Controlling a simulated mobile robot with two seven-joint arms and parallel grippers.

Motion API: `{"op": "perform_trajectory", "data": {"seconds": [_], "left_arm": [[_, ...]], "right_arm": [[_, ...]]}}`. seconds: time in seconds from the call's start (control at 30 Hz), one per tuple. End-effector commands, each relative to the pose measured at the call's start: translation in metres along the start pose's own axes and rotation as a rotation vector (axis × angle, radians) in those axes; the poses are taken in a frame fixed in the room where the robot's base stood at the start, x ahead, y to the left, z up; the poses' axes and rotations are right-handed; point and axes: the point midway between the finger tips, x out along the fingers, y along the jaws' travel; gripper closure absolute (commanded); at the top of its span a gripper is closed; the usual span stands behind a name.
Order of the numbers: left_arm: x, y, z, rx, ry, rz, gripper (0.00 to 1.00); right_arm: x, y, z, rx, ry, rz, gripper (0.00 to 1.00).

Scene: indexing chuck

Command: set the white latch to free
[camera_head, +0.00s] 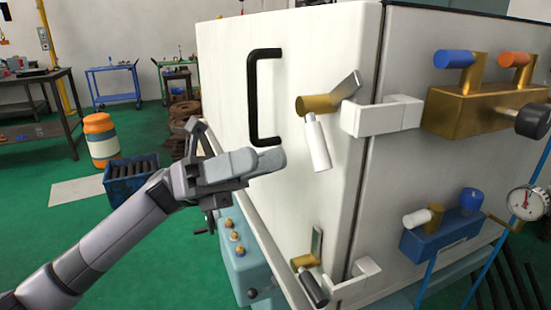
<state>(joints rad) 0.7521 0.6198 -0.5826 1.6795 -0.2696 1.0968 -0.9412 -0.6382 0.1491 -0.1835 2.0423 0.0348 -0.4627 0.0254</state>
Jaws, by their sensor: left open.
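The white latch (318,145) is a white handle on a brass hub (318,104), near the right edge of the pale cabinet door. The handle hangs down from the hub, its lower end tilted slightly right. A grey metal tongue reaches from the hub up and right, above a white bracket (382,116) at the cabinet corner. My left gripper (265,160) is in front of the door, left of the white handle and just below the black door handle. It is open, apparently empty, with a gap to the latch. My right gripper is not in view.
The black door handle (254,95) is left of the latch. A black-handled latch (313,288) sits low on the door. Brass (480,112) and blue (440,236) valve blocks and a gauge (527,203) are on the right face. A teal box (240,255) stands below my gripper.

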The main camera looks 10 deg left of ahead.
Motion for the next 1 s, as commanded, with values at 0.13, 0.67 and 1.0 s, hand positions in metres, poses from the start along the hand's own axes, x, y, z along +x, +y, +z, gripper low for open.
{"op": "perform_trajectory", "data": {"seconds": [0.13, 0.67, 1.0], "left_arm": [[-0.006, 0.000, 0.000, 0.000, 0.000, 0.000, 0.55], [-0.016, -0.005, 0.000, 0.303, -0.007, 0.058, 1.00], [-0.048, -0.015, -0.008, 0.971, 0.074, 0.215, 1.00]], "right_arm": [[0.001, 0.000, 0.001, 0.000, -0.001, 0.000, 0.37], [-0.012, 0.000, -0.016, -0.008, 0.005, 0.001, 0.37], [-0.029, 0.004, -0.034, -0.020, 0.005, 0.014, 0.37]]}}
